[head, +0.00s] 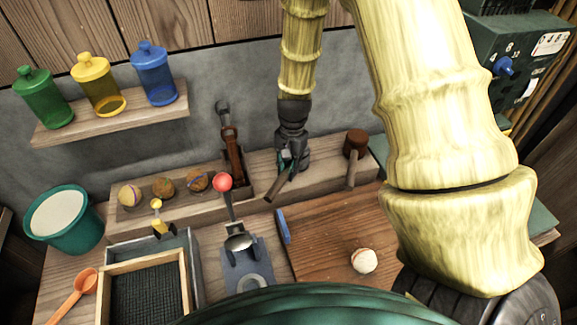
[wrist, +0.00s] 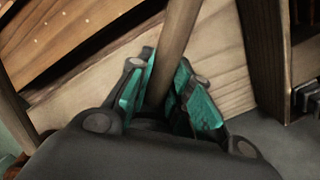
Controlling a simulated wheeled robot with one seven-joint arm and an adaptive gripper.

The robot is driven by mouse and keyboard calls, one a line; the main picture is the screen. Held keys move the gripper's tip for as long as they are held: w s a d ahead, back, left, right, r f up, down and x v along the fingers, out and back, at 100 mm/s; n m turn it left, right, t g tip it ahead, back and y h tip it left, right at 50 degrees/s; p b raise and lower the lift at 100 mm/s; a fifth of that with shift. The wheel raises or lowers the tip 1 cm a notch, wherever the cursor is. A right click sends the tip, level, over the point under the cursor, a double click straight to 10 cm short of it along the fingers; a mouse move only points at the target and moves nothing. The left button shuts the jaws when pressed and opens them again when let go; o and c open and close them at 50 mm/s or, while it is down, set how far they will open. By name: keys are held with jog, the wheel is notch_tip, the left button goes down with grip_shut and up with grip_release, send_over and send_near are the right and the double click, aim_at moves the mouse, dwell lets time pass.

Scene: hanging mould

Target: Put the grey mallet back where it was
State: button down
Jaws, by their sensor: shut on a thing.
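My gripper (head: 287,163) is in front of the wooden ledge at the back of the bench. Its teal fingers (wrist: 172,92) are shut around a round wooden handle, which I take to be that of the grey mallet (wrist: 178,38). In the head view the handle (head: 275,189) sticks out down and left from the fingers, tilted, over the ledge front. The mallet's head is not visible in either view. A brown mallet (head: 355,143) is at the ledge to the right, its handle hanging down the front.
Left of my gripper, a dark tool with a brown body (head: 232,150) stands in the ledge (head: 120,215), beside several round balls. A red-knobbed lever device (head: 240,240) stands in front. A wooden board (head: 325,250) with a pale ball (head: 363,261) lies at right.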

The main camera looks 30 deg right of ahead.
jog(key=c, duration=1.3)
grip_release()
jog(key=shift+f, duration=0.1)
notch_tip(320, 180, up, 12)
jog(key=d+b, duration=0.1)
jog(key=shift+w+b, duration=0.25)
jog(key=shift+b, duration=0.15)
